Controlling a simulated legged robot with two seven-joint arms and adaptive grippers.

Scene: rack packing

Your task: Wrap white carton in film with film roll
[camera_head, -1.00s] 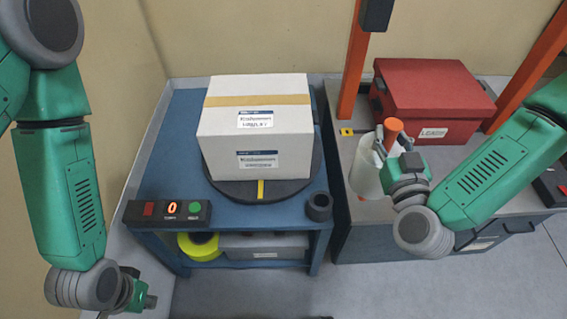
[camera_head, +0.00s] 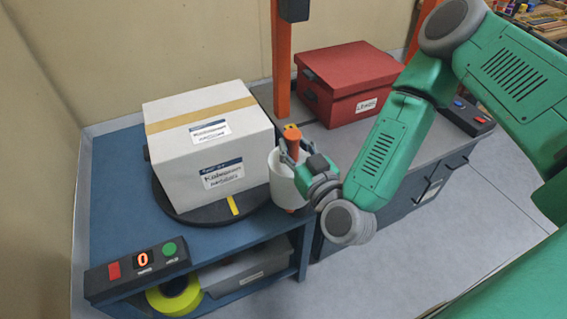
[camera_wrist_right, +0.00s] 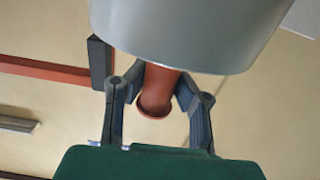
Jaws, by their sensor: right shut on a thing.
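The white carton (camera_head: 208,148) with a tan tape strip and labels stands on the black round turntable (camera_head: 212,214) on the blue table. The film roll (camera_head: 287,180) is a whitish cylinder with an orange handle, upright beside the carton's right side. My right gripper (camera_head: 292,156) is shut on its orange handle; the wrist view shows both fingers (camera_wrist_right: 157,100) around the handle, with the roll (camera_wrist_right: 195,30) beyond. I cannot tell whether the film touches the carton. My left gripper is out of the head view.
A control box (camera_head: 138,270) with red and green buttons and a display reading 0 sits at the blue table's front. A red lidded box (camera_head: 348,82) stands on the grey bench behind. An orange post (camera_head: 282,65) rises behind the carton. Yellow tape (camera_head: 174,296) lies on the lower shelf.

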